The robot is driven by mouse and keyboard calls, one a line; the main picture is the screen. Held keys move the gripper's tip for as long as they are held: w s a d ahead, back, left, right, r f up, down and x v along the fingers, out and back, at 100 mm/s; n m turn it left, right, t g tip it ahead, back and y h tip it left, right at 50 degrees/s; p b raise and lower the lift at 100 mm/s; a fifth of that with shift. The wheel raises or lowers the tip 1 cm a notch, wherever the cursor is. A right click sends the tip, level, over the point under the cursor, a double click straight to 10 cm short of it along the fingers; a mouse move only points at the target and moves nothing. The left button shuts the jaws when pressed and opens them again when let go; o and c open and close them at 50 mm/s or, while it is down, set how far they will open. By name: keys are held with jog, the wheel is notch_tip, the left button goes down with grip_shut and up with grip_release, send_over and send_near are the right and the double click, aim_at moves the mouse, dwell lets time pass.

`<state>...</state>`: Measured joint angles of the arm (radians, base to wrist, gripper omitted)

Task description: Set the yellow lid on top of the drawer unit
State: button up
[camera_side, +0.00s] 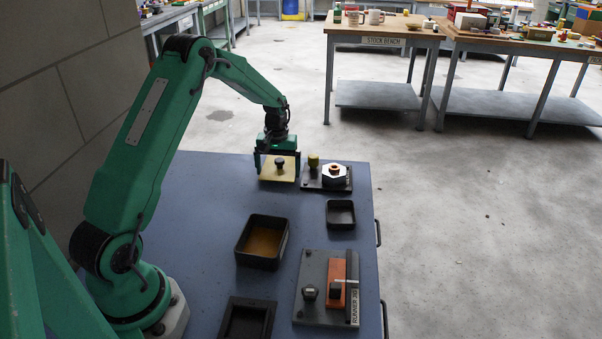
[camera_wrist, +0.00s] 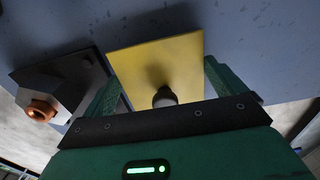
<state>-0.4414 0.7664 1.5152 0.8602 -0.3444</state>
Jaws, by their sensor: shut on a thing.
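The yellow lid (camera_side: 269,173) is a flat square plate with a dark round knob. My gripper (camera_side: 278,171) is shut on the lid at the far end of the blue table. In the wrist view the lid (camera_wrist: 135,62) lies between the two green fingers of my gripper (camera_wrist: 163,82), its knob towards the palm. I cannot tell whether the lid touches the table. I cannot pick out a drawer unit for certain in either view.
Nearer stand a small black tray (camera_side: 341,224), a brown-bottomed black bin (camera_side: 244,252), a runner fixture (camera_side: 312,275) and a black frame (camera_side: 232,302). Table left of the bin is clear.

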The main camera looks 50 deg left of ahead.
aim_at(278, 172)
jog(key=shift+f, duration=0.4)
jog(key=shift+f, duration=0.1)
jog(key=o, duration=0.9)
notch_tip(278, 172, up, 12)
dwell(0.7)
